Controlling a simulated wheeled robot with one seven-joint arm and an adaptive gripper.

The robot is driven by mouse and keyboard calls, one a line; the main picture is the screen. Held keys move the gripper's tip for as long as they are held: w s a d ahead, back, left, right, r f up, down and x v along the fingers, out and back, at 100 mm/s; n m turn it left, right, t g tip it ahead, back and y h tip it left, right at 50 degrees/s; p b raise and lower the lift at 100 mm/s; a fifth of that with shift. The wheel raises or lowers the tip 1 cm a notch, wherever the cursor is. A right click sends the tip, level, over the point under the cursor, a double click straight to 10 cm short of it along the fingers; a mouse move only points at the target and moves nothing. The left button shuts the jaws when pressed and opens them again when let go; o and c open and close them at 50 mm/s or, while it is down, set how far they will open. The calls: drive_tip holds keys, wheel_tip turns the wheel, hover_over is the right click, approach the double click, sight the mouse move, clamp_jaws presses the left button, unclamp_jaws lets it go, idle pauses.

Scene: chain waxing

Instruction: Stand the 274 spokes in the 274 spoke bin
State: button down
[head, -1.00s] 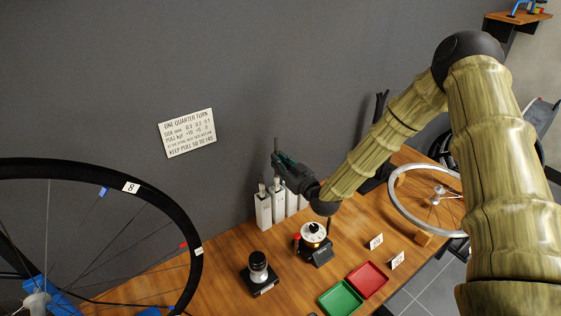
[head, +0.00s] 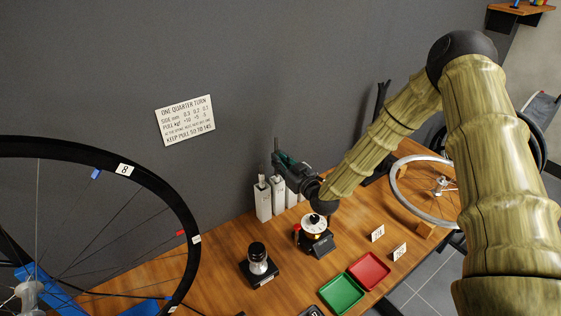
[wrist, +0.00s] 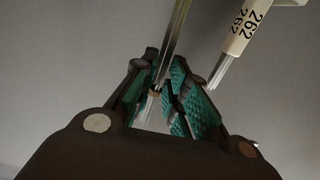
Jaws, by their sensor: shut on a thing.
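My gripper (head: 281,160) is above the white spoke bins at the back of the bench. In the wrist view, my gripper (wrist: 170,95) is shut on a thin bundle of silver spokes (wrist: 178,40), which runs up out of the jaws. A pale patch shows between the fingers, with no readable number. The bundle also stands up from the jaws in the head view (head: 276,146). Beside it, apart, is a pale sleeve marked 262 (wrist: 245,30) with silver ends sticking out. Tall white bins (head: 263,203) stand in a row, partly behind my gripper; their labels are too small to read.
A dial device (head: 315,228) stands right in front of the bins, and a black-and-silver gauge (head: 258,260) left of it. Green (head: 341,292) and red (head: 369,270) trays, small number cards (head: 377,233) and a silver wheel (head: 424,190) lie right. A large black wheel (head: 185,215) stands left.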

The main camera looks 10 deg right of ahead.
drive_tip(key=c, duration=1.3)
unclamp_jaws()
drive_tip(key=shift+c, duration=0.2)
drive_tip(key=v, duration=1.2)
